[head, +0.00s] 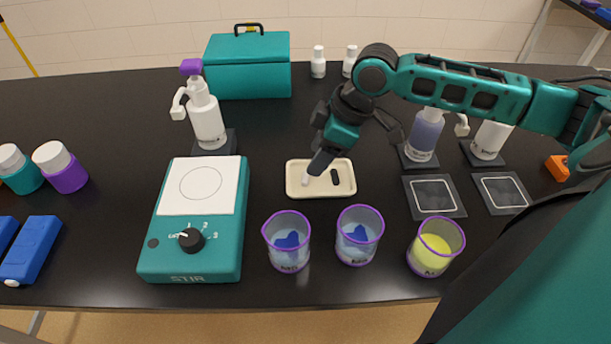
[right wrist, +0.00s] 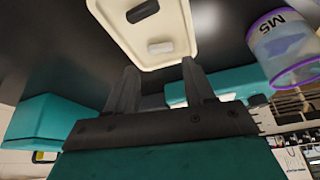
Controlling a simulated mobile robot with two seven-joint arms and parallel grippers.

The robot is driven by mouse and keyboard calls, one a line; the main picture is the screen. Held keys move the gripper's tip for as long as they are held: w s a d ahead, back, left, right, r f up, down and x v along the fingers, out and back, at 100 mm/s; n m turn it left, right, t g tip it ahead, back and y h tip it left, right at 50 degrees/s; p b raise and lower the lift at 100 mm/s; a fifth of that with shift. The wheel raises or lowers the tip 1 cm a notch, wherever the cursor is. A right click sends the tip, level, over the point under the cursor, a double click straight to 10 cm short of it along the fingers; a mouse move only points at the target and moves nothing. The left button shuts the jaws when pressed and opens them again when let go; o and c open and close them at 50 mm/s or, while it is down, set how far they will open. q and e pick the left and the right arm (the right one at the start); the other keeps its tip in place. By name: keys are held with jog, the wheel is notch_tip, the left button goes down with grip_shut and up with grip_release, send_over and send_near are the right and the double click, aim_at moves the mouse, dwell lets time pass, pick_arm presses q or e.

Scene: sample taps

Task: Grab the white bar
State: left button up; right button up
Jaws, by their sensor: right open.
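The white bar (head: 305,181) lies in the left part of a shallow cream tray (head: 345,191), beside a black bar (head: 335,177). In the right wrist view the white bar (right wrist: 160,47) lies ahead of the fingertips, with the black bar (right wrist: 142,11) beyond it. My right gripper (head: 321,163) is above the tray, pointing down, close to the white bar. In the right wrist view its two fingers (right wrist: 161,82) stand apart with nothing between them. My left gripper is not in view.
A teal stirrer (head: 160,250) stands left of the tray. Beakers (head: 289,252), (head: 359,246) and one with yellow liquid (head: 433,252) stand in front. A pump bottle (head: 206,118) and a teal box (head: 248,73) are behind. Dark mats (head: 434,197) lie to the right.

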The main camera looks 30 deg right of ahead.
aim_at(307, 176)
jog(key=x, duration=0.5)
jog(key=shift+s+f, duration=0.1)
jog(key=shift+s, duration=0.05)
jog(key=shift+c, duration=0.2)
jog(key=c, duration=0.8)
